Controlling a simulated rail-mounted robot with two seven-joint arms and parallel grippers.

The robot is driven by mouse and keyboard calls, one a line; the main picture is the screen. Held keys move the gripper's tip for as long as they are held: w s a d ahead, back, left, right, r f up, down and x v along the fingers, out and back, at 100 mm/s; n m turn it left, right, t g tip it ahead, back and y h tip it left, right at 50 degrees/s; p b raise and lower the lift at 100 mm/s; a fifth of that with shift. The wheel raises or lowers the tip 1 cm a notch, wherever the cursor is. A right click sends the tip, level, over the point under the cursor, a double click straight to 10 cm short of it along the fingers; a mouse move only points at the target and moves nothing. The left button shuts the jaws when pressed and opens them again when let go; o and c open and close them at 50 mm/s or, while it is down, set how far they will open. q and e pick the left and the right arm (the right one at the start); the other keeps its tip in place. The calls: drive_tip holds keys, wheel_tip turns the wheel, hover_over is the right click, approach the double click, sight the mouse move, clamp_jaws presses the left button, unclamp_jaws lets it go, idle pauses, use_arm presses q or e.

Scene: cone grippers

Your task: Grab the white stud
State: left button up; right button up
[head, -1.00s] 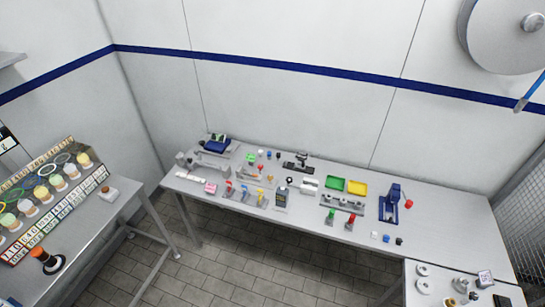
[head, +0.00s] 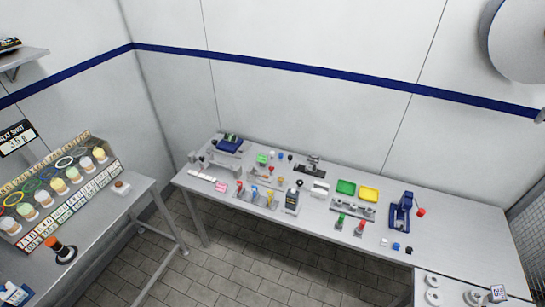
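A small white piece (head: 383,242), which looks like the white stud, stands near the front edge of the long grey table, toward its right end. A blue piece (head: 396,246) and a black piece (head: 408,250) stand in a row to its right. Another small pale piece (head: 271,154) stands at the back of the table, beside a blue one (head: 281,156) and a dark one (head: 290,157). These pieces are too small to show detail. Neither of my grippers is in the head view.
A second table with coloured jars stands at left. A smaller table with white rings (head: 432,281) adjoins at lower right. Tiled floor is clear between.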

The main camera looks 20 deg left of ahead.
idle(0.3)
use_arm(q)
drive_tip(key=o, duration=0.4)
drive_tip(key=shift+w, duration=0.15)
